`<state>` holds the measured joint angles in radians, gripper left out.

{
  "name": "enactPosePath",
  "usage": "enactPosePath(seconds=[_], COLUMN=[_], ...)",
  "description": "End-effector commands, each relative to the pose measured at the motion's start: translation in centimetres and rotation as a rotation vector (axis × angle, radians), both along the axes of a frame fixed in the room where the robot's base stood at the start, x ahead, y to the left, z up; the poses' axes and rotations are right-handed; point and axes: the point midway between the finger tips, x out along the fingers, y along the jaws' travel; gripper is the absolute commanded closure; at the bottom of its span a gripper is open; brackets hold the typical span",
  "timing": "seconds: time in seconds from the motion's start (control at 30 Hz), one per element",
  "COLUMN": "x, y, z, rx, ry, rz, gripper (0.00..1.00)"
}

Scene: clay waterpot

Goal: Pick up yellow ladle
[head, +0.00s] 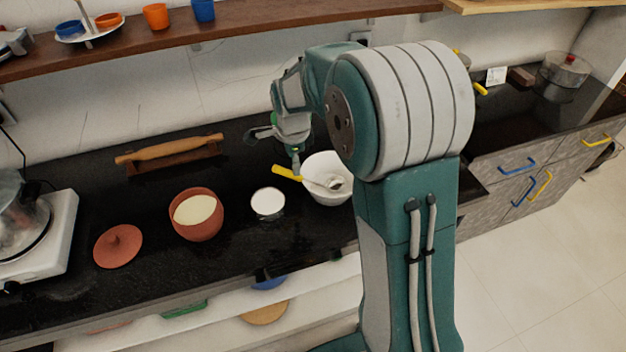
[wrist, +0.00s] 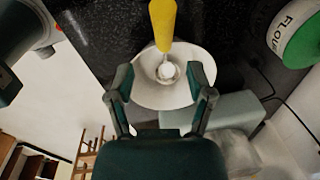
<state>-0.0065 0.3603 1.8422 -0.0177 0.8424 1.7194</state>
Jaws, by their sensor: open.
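The yellow ladle (head: 287,173) rests in a white bowl (head: 318,164) on the black counter, its yellow handle sticking out over the rim to the left. In the wrist view the ladle handle (wrist: 163,25) points to the top and its small round scoop lies inside the bowl (wrist: 145,92). My gripper (head: 279,150) is above and just behind the handle in the head view. In the wrist view my gripper (wrist: 161,74) is open, its fingers apart on either side over the bowl, with nothing held. My arm hides part of the bowl's right side.
A clay pot (head: 190,233), its lid (head: 118,246) and a white-topped container (head: 268,204) stand to the left. A rolling pin (head: 168,149) lies on a stand behind. A flour container (wrist: 296,30) shows in the wrist view. A shelf (head: 240,22) runs along the wall.

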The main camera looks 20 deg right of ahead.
Motion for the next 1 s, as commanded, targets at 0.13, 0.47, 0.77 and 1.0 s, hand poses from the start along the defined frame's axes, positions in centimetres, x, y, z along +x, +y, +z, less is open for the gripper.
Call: enactPosePath(seconds=[0.13,0.47,0.77,1.0], x=[0.2,1.0,1.2,1.2], y=[-0.1,-0.3,-0.3,-0.3], z=[-1.8,-5.8,-7.2,-7.1], rx=[0.000,-0.001,0.000,0.000], ry=[0.000,0.002,-0.002,-0.002], rz=[0.001,0.001,0.002,0.002], gripper=[0.32,0.32,0.32,1.00])
